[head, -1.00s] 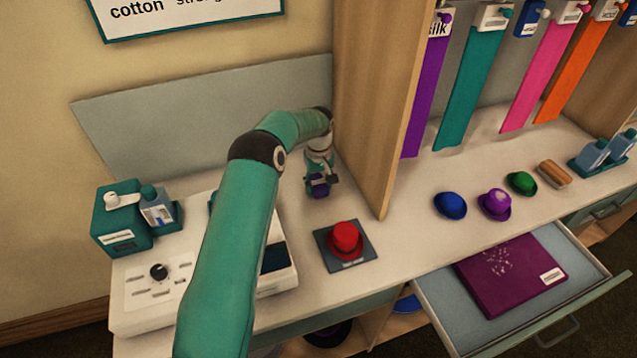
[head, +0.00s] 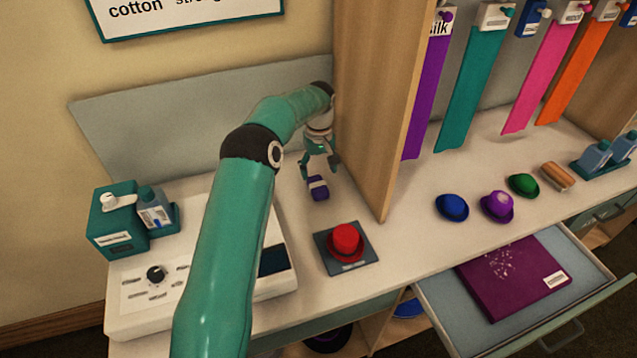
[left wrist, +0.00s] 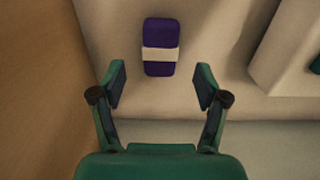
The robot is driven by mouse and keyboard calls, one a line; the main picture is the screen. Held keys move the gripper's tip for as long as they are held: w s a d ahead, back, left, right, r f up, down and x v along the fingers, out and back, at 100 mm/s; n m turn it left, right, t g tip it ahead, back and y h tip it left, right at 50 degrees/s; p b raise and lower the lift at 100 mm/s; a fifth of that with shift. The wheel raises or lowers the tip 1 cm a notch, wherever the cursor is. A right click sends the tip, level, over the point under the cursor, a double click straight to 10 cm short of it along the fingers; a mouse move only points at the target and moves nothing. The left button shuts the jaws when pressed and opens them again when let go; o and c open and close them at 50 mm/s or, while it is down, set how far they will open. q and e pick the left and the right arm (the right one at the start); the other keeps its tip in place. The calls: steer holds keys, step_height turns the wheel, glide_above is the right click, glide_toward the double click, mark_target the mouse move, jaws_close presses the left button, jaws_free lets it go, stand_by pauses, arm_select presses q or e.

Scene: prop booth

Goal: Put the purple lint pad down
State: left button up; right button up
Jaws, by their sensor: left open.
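The purple lint pad (head: 318,188), dark purple with a pale band across it, lies on the white counter behind the red hat, left of the wooden divider. It also shows in the left wrist view (left wrist: 160,38), ahead of the fingertips. My left gripper (head: 321,169) is above the pad, open and empty. In the left wrist view its two fingers (left wrist: 160,88) are spread wide, with the pad apart from both. My right gripper is in neither view.
A red hat (head: 346,240) sits on a dark square plate in front of the pad. The wooden divider (head: 378,100) stands close on the right. A white control box (head: 140,297) and teal dispenser (head: 117,220) are at left. An open drawer (head: 450,318) juts out at right front.

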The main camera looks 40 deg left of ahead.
mark_target(319, 186)
arm_select(q)
steer(key=shift+r, duration=2.75)
